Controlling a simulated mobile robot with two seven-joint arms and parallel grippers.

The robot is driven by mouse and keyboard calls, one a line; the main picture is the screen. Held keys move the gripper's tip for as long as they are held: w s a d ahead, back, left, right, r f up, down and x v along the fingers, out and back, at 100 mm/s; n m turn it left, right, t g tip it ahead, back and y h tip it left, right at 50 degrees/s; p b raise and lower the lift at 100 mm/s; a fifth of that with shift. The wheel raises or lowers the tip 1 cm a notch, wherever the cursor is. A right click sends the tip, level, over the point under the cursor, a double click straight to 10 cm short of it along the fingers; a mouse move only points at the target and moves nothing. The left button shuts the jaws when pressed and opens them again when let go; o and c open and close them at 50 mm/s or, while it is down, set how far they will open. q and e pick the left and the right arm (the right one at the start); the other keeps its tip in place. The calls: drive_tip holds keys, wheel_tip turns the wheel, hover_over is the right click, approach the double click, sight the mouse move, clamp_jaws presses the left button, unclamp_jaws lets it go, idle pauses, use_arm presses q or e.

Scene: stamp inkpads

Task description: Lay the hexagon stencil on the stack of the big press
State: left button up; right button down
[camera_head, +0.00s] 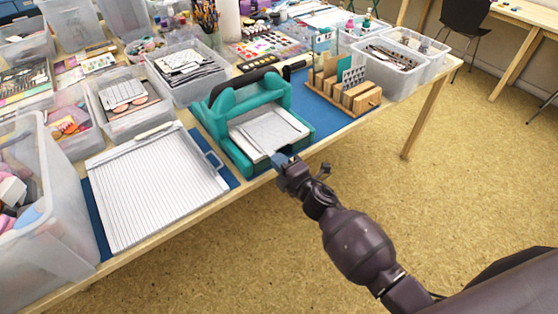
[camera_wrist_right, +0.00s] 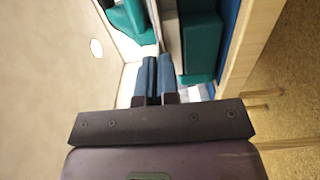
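The big press (camera_head: 214,113) is the teal machine near the table's front edge, with its bed open toward me. A pale stack (camera_head: 241,136) lies on its bed. A thin pale grey sheet, which I take for the hexagon stencil (camera_head: 272,129), is over the stack; its hexagon cannot be made out. My right gripper (camera_head: 284,159) is at the sheet's near edge, by the front of the press. In the right wrist view its blue fingers (camera_wrist_right: 159,72) are close together with a thin pale edge between them. I cannot tell whether the sheet touches the stack. My left gripper is not in view.
A wooden rack (camera_head: 362,97) with upright sheets stands right of the press on a blue mat (camera_head: 326,122). A white ridged board (camera_head: 155,185) lies to its left. Clear bins (camera_head: 50,245) crowd the left and back of the table. The floor in front is free.

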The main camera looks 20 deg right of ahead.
drive_tip(key=c, duration=1.3)
unclamp_jaws()
drive_tip(key=shift+s, duration=0.1)
drive_tip(key=p+v, duration=0.1)
drive_tip(key=v, duration=0.4)
drive_tip(key=v, duration=1)
drive_tip(key=shift+s+d, duration=0.15)
drive_tip(key=shift+s, duration=0.2)
